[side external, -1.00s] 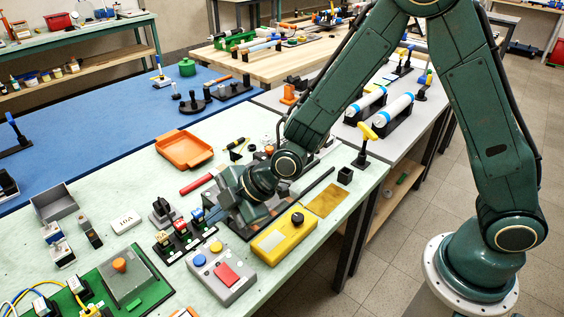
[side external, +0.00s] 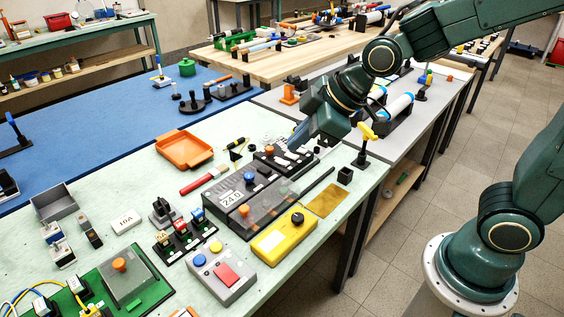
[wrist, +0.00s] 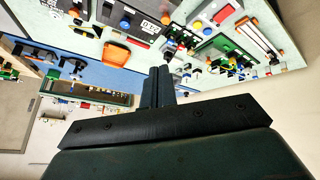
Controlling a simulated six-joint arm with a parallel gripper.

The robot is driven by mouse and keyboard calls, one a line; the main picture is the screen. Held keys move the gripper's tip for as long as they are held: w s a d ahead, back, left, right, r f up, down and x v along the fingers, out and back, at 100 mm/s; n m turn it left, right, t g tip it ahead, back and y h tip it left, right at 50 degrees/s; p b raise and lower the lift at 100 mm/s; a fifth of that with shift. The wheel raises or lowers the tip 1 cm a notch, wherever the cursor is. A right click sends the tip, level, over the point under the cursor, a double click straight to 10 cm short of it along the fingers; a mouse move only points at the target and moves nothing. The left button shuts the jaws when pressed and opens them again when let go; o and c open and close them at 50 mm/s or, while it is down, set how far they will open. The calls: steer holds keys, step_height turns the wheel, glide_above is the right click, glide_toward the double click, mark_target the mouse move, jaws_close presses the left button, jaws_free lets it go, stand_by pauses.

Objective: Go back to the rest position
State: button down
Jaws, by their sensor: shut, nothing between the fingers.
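My gripper (side external: 297,143) is raised above the back right part of the pale green bench (side external: 105,167) in the side view, tilted down to the left. In the wrist view its two dark fingers (wrist: 160,80) are together with nothing between them. Below and left of it lies a dark device with a clear cover (side external: 243,207), with blue and orange knobs and a label reading 24.0. The gripper appears apart from the things on the bench.
A yellow box (side external: 284,236), a grey box with a red pad (side external: 222,275) and an orange tray (side external: 184,150) sit on the bench. A yellow-handled tool (side external: 366,140) stands upright near the right edge. White rollers (side external: 398,106) lie on the grey table behind. Open floor is at the right.

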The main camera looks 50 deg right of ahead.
steer(key=s+d+r+m+h, duration=0.1)
steer(key=s+d+m, duration=0.3)
steer(key=s, duration=0.4)
steer(key=s+d+r+m+g+h, duration=0.1)
steer(key=s+d+r+m, duration=0.2)
steer(key=s, duration=0.6)
steer(key=shift+d+r+m+h, duration=0.35)
steer(key=shift+d+m, duration=0.65)
steer(key=shift+d, duration=0.2)
steer(key=shift+w, duration=0.1)
stand_by(1.2)
